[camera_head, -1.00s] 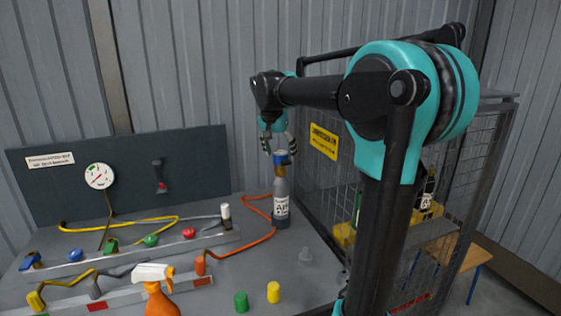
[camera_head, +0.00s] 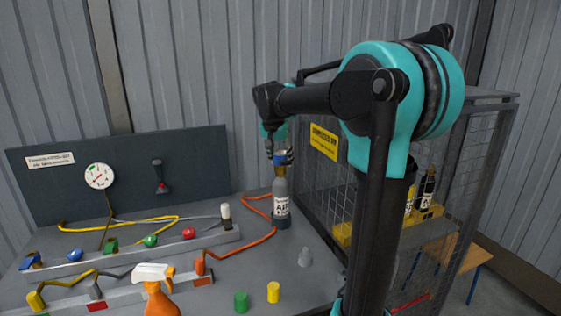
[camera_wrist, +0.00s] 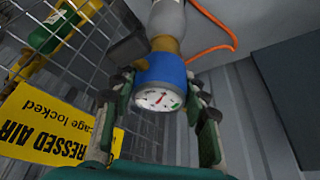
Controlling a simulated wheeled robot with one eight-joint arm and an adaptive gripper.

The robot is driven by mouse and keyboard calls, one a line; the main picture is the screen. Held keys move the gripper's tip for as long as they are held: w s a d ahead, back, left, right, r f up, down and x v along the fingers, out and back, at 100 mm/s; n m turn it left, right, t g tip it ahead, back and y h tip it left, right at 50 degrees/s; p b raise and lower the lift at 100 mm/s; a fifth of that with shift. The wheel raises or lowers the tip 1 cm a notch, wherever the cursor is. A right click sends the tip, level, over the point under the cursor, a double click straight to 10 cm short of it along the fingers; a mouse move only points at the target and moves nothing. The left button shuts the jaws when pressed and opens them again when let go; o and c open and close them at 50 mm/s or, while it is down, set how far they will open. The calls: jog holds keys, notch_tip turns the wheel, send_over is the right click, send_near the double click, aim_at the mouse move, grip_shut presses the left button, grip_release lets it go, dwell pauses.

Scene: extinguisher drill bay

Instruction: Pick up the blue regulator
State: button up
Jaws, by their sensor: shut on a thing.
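The blue regulator (camera_wrist: 160,72) sits on the brass neck of a grey bottle with a white label (camera_head: 281,208), which stands upright on the bench. In the wrist view its round white gauge faces the camera. My gripper (camera_wrist: 160,98) has one finger on each side of the regulator and is shut on it. In the head view my gripper (camera_head: 281,156) comes down from above onto the bottle's top and hides part of the regulator. An orange hose runs beside the bottle.
A mesh cage (camera_head: 322,190) with a yellow sign (camera_head: 324,142) stands close right of the bottle. Left are a manifold with coloured knobs (camera_head: 150,241), a wall gauge (camera_head: 99,176) and an orange spray bottle (camera_head: 158,296). Green (camera_head: 241,302) and yellow (camera_head: 273,292) caps stand in front.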

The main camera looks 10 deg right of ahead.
jog(key=shift+r, duration=0.1)
notch_tip(320, 180, up, 20)
dwell(0.8)
dwell(0.3)
